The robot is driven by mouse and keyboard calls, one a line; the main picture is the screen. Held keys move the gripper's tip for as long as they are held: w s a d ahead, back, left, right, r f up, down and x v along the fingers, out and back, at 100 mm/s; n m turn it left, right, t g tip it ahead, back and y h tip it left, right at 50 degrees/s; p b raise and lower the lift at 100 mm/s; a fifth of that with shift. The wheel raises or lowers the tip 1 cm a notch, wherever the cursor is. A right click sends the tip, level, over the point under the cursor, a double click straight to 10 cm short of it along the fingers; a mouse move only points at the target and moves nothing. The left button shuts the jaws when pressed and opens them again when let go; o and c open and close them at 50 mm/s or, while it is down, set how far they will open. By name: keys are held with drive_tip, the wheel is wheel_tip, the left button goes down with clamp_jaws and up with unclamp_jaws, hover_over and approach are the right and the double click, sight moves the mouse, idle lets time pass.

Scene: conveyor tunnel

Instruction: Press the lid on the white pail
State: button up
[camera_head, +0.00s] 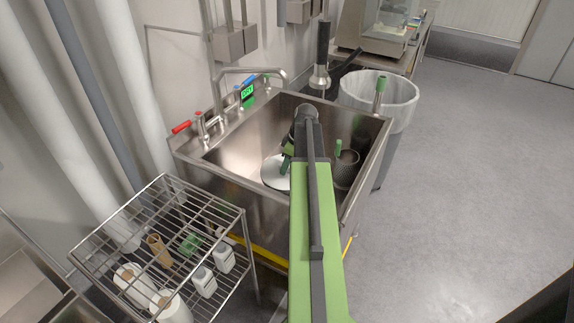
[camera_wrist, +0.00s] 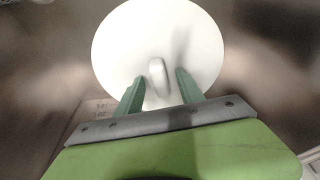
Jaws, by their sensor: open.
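A round white lid (camera_wrist: 122,40) with a raised white grip (camera_wrist: 157,73) at its middle fills the upper middle of the wrist view. In the head view the white lid (camera_head: 274,174) shows low in the steel sink, partly hidden by my arm. My gripper (camera_wrist: 160,76) is open, its two green fingers on either side of the grip with gaps beside it. In the head view my gripper (camera_head: 287,160) is over the lid. Whether the fingers touch the lid is unclear. I cannot make out the white pail's body; the lid hides what is beneath it.
The steel sink's (camera_head: 232,146) walls surround the lid. A dark mesh basket (camera_head: 345,172) stands at right in the sink. A faucet (camera_head: 250,71) is behind. A wire rack (camera_head: 140,222) with bottles stands front left, a lined bin (camera_head: 398,92) back right. Floor at right is clear.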

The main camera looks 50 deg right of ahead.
drive_tip(key=p+v, duration=0.7)
drive_tip(key=shift+r, duration=0.25)
drive_tip(key=shift+s+f, duration=0.1)
drive_tip(key=shift+f, duration=0.05)
idle(0.3)
